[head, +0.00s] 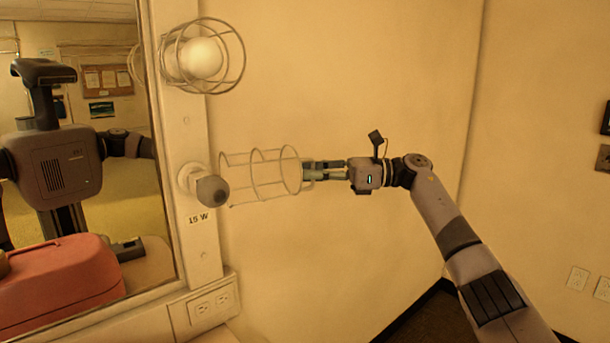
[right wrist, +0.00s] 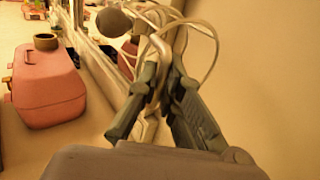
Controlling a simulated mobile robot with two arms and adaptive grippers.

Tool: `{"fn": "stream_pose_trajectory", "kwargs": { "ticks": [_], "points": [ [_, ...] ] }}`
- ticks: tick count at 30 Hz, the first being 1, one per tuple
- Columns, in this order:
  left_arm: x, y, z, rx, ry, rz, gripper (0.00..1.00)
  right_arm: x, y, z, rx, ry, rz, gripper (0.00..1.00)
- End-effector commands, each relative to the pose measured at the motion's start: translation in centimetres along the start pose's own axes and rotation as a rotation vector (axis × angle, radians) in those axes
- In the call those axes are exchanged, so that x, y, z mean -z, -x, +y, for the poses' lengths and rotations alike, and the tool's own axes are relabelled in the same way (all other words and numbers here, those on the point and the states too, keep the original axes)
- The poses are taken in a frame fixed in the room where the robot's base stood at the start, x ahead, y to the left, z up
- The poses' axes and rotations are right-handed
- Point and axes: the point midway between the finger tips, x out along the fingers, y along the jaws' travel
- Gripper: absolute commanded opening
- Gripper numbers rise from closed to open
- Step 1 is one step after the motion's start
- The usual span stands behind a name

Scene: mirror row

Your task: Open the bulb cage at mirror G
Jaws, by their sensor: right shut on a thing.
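The wire bulb cage (head: 259,153) is swung out to the right of the lower lamp on the mirror frame. A dark grey bulb (head: 212,190) sits in that socket, outside the cage, above a "15 W" label. My right gripper (head: 318,171) is shut on the cage's right end. In the right wrist view, its fingers (right wrist: 160,85) pinch a cage wire (right wrist: 162,45), and the dark bulb (right wrist: 113,21) shows beyond. The cage's hinge is not clear. The mirror (head: 95,130) shows my reflection; no letter G is readable. My left gripper is not in view.
A second cage (head: 243,60) closes around a pale bulb (head: 202,58) above. An outlet (head: 213,304) is below the lamp.

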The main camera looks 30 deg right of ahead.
Motion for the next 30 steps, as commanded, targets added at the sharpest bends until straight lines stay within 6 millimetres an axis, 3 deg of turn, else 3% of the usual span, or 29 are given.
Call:
{"fn": "stream_pose_trajectory", "kwargs": {
  "ticks": [20, 21, 30],
  "points": [
    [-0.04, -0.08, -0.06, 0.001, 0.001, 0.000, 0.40, 0.34, 0.26, -0.06, 0.007, -0.008, 0.007, 0.00],
    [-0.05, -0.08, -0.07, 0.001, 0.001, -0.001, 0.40, 0.34, 0.26, -0.06, 0.007, -0.007, 0.007, 0.10],
    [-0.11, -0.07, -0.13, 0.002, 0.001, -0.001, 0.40, 0.19, 0.27, -0.04, 0.007, -0.004, 0.004, 0.28]
  ]
}}
